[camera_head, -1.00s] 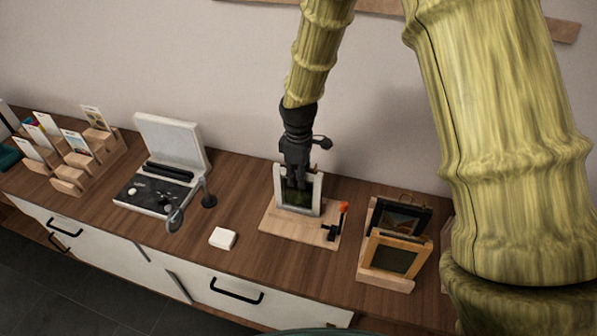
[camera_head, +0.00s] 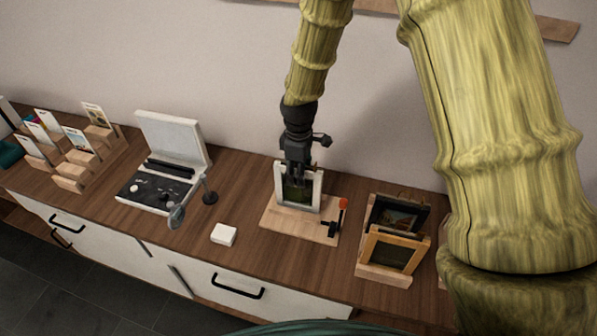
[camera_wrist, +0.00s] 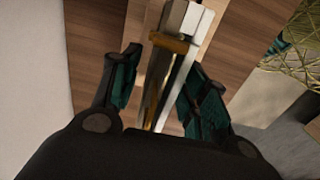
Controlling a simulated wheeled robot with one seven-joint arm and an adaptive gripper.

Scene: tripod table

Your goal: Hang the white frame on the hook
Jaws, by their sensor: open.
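The white frame (camera_head: 318,190) stands upright on a light wooden base (camera_head: 290,222) near the middle of the cabinet top. It has a dark green picture. My gripper (camera_head: 297,180) is above and over the frame's top edge. In the wrist view my gripper (camera_wrist: 165,95) is open, with a teal-padded finger on each side of the frame's white edge (camera_wrist: 184,75). A gap shows between the left finger and the frame; contact on the right side is hard to tell. I cannot make out the hook clearly; a wooden board (camera_head: 520,20) is on the wall at the top.
An orange-knobbed clamp (camera_head: 342,204) stands on the base's right side. A rack (camera_head: 385,275) with a dark frame and a wooden frame is to the right. A white block (camera_head: 223,234), an open case (camera_head: 165,165) and card holders (camera_head: 75,160) are to the left.

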